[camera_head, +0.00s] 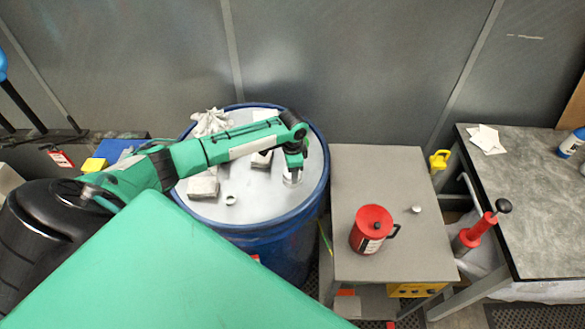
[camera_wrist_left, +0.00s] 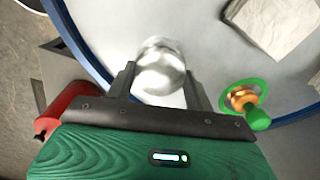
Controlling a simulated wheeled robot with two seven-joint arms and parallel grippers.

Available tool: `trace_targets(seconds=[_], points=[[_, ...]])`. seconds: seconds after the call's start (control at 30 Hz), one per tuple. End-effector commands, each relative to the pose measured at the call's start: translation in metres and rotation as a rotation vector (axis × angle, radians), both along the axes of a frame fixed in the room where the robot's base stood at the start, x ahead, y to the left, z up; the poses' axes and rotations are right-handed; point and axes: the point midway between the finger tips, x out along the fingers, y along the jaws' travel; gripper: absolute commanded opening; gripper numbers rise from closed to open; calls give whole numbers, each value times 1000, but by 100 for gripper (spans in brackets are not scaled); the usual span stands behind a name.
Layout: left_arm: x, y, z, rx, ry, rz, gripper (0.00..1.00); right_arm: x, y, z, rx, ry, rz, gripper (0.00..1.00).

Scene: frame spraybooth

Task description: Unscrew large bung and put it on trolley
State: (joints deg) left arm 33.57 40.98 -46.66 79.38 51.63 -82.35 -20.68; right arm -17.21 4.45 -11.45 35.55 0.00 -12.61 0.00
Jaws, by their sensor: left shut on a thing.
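The large bung is a round silvery piece (camera_wrist_left: 160,62) at the right part of the grey top of the blue drum (camera_head: 285,238). Its bright metal also shows just below my left gripper in the head view (camera_head: 292,175). My left gripper (camera_wrist_left: 162,85) points down at the drum top with one finger on each side of the bung, shut on it. I cannot tell whether the bung is still seated in its hole. The trolley (camera_head: 365,180) has a grey top and stands right of the drum. My right gripper is not in view.
A red can (camera_head: 371,229) and a small silvery cap (camera_head: 416,209) stand on the trolley; its back part is clear. Folded cloths (camera_head: 203,187) and a small ring (camera_head: 231,200) lie on the drum. A green-and-orange fitting (camera_wrist_left: 245,102) is near the bung. A workbench (camera_head: 530,200) stands far right.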

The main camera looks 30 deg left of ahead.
Motion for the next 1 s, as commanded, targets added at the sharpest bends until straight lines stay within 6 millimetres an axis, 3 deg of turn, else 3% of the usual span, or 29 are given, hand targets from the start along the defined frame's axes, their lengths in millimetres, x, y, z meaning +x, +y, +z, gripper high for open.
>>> trace_targets(seconds=[0.23, 0.6, 1.0], points=[[0, 0, 0, -1, 1, 25, 35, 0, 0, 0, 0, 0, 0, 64], [0, 0, 0, -1, 1, 381, 35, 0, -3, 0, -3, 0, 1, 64], [0, 0, 0, 0, 1, 432, 35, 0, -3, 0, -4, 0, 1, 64]])
